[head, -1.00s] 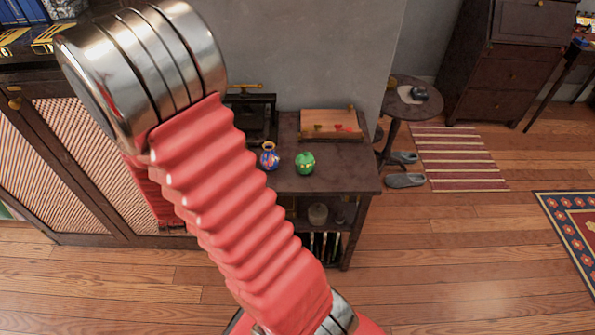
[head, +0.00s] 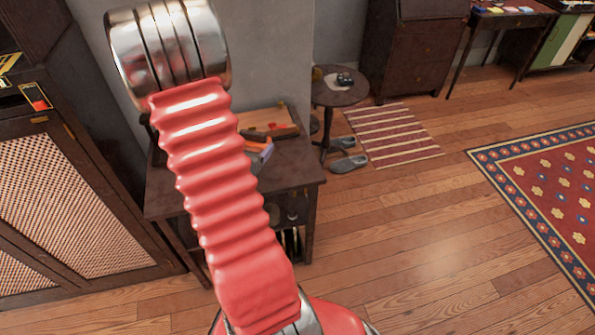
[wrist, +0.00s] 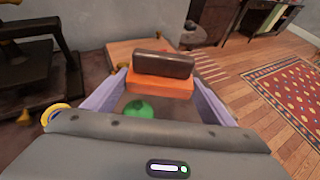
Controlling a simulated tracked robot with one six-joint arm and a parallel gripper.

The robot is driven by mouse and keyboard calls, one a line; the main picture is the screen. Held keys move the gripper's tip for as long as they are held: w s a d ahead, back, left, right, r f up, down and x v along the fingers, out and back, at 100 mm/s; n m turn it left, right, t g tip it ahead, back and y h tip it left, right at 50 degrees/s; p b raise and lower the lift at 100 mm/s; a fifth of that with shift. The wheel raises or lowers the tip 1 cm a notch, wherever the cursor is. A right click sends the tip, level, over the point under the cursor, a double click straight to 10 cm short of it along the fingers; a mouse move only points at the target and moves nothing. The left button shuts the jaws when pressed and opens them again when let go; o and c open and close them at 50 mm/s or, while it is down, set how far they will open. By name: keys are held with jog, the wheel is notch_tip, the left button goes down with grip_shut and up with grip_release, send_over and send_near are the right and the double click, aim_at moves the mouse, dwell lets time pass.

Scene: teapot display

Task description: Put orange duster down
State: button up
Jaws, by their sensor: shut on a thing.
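The orange duster (wrist: 160,84), an orange block with a dark brown top, is between the two purple-grey fingers of my gripper (wrist: 161,80) in the wrist view. The gripper is shut on it, above the dark table. In the head view a bit of the orange duster (head: 252,147) and a finger of my gripper (head: 265,152) show beside my red arm, over the dark table (head: 292,168). I cannot tell the exact gap below the duster. A green round pot (wrist: 138,109) shows below and nearer than the duster in the wrist view.
A wooden box (head: 266,120) lies at the table's back. A yellow-rimmed vase (wrist: 52,115) is partly hidden at the wrist view's left, near a dark metal device (wrist: 35,75). A small round table (head: 340,94), slippers (head: 349,163) and a striped mat (head: 395,135) are to the right.

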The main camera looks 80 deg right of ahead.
jog(key=s+d+m+g, duration=0.3)
jog(key=s+d, duration=0.1)
jog(key=s, duration=0.8)
jog(key=shift+s+d+f+g, duration=0.15)
jog(key=shift+d+f+g, duration=0.05)
jog(key=shift+f+g, duration=0.1)
send_over(295, 174)
jog(key=shift+f, duration=2.95)
jog(key=shift+f, duration=2.05)
jog(key=shift+f, duration=0.65)
